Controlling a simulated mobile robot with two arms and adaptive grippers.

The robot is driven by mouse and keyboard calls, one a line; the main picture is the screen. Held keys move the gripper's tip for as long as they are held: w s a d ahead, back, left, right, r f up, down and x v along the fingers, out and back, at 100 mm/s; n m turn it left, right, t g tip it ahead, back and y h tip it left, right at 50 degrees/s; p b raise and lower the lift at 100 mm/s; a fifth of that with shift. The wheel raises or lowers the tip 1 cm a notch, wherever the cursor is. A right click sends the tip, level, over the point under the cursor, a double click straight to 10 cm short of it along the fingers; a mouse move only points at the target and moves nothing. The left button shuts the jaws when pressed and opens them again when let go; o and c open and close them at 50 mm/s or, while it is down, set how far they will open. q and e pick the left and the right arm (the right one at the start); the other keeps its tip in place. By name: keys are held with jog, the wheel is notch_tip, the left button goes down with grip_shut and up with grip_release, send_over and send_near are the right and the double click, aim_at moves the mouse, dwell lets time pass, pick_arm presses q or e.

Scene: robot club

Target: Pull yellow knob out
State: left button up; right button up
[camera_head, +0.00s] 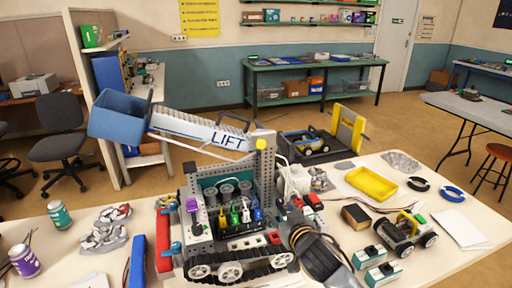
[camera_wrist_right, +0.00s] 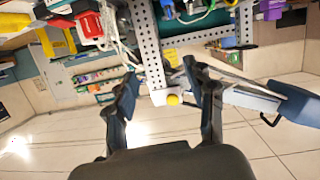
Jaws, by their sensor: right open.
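The yellow knob (camera_head: 261,144) is a small round ball at the top of the grey perforated mast (camera_head: 263,172) of the tracked model, beside the arm marked LIFT (camera_head: 228,140). My right gripper (camera_head: 310,243) is low in front of the model's right side, below the knob; its fingers are hard to make out there. In the right wrist view, which looks turned over, the right gripper (camera_wrist_right: 160,74) is open and empty. The knob (camera_wrist_right: 172,99) appears between its two fingers, with no contact visible. My left gripper is not in view.
The tracked model (camera_head: 230,225) carries wires and coloured connectors. A blue bucket (camera_head: 117,117) hangs at the left end of its arm. A yellow tray (camera_head: 371,184), a small wheeled car (camera_head: 408,232) and teal-and-white modules (camera_head: 384,273) lie on the right side of the table.

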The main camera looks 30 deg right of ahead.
aim_at(262, 145)
jog(key=w+d+r+t, duration=0.2)
jog(key=w+r+t, duration=0.15)
jog(key=r, duration=0.75)
jog(key=p+x, duration=0.3)
jog(key=x, duration=0.9)
jog(key=shift+w, duration=0.25)
jog(key=shift+w+d+f, duration=0.1)
jog(key=shift+w+d, duration=0.05)
jog(key=shift+w, duration=0.55)
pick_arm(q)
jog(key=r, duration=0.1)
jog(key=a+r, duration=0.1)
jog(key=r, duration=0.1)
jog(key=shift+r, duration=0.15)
pick_arm(e)
grip_shut()
